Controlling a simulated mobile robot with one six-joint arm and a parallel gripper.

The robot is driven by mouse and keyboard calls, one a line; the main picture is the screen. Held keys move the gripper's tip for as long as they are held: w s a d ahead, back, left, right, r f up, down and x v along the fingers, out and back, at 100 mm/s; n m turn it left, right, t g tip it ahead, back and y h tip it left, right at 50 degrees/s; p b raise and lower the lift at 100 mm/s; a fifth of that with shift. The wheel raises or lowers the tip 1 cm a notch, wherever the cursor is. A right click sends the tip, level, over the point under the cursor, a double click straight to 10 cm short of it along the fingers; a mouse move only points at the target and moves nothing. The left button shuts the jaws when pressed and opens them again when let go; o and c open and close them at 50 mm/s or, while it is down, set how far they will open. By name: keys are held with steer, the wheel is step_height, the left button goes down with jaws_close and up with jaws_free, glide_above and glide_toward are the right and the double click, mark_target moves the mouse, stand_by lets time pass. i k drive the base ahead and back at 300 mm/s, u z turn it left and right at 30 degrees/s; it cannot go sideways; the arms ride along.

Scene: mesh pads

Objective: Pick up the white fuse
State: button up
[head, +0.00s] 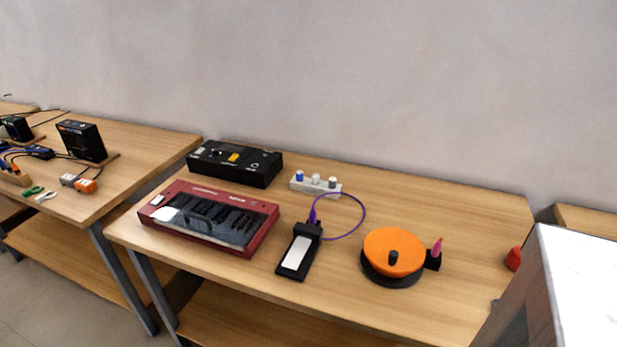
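A small pale block (326,191) stands near the back of the middle table and carries three short upright pieces. The left piece is blue (299,175). The middle piece is whitish and looks like the white fuse (316,179). The right piece (333,182) is also pale, and at this size I cannot tell clearly how the two pale ones differ. My gripper is not in view.
On the same table (470,225) stand a black box (235,164), a red-framed case (250,238), a black device with a white panel (297,254) and purple cable (364,212), and an orange disc (393,252). Bare tabletop lies right of the block.

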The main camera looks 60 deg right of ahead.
mark_target(315, 177)
steer(key=i, duration=0.95)
steer(key=z, duration=0.05)
